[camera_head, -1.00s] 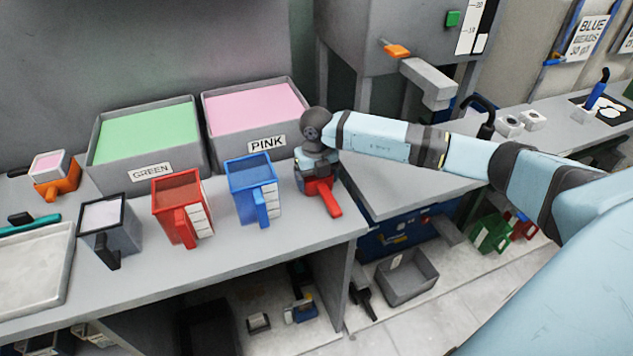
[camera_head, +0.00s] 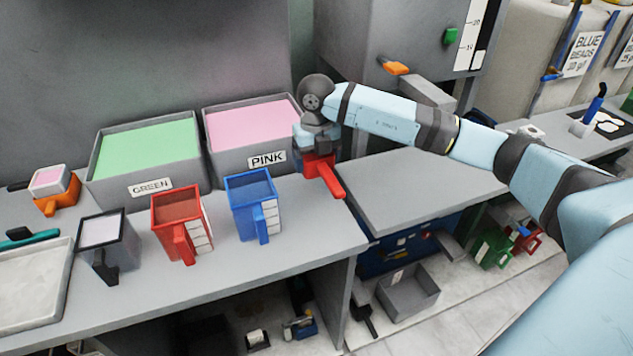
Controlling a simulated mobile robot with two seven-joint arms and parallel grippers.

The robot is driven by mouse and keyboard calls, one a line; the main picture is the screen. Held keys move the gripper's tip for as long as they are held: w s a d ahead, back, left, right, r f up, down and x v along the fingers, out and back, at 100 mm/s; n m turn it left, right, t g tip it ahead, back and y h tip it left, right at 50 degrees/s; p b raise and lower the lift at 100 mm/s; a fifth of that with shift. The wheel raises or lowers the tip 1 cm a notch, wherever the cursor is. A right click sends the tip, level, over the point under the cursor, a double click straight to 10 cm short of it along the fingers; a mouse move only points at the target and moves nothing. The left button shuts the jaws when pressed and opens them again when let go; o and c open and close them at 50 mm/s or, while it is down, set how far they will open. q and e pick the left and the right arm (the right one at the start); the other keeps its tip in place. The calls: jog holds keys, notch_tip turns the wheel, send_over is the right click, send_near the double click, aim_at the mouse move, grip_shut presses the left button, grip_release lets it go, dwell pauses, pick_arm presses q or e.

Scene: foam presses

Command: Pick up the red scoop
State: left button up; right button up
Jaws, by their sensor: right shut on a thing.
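The red scoop (camera_head: 326,173) is at the right end of the bench, beside the pink bin, with its handle pointing toward the front right. My right gripper (camera_head: 318,148) is above it and shut on it. The scoop appears raised a little off the bench top. The fingertips and part of the scoop's bowl are hidden behind the gripper body. My left gripper is not in view.
Left of the scoop stand a blue jug (camera_head: 250,203), a red jug (camera_head: 179,223) and a grey jug (camera_head: 109,240). The green bin (camera_head: 118,194) and pink bin (camera_head: 232,162) stand behind. A bare grey side table (camera_head: 425,190) lies to the right.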

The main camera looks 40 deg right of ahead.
notch_tip(320, 180, up, 8)
jog(key=b, duration=0.3)
send_over(316, 210)
notch_tip(316, 210, down, 14)
jog(key=shift+r, duration=0.2)
jog(key=shift+f, duration=2.65)
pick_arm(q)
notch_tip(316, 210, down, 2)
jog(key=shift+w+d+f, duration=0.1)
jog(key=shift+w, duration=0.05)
pick_arm(e)
jog(key=shift+f+b, duration=0.1)
jog(key=shift+b, duration=0.2)
jog(key=o, duration=0.9)
jog(key=shift+c, duration=0.2)
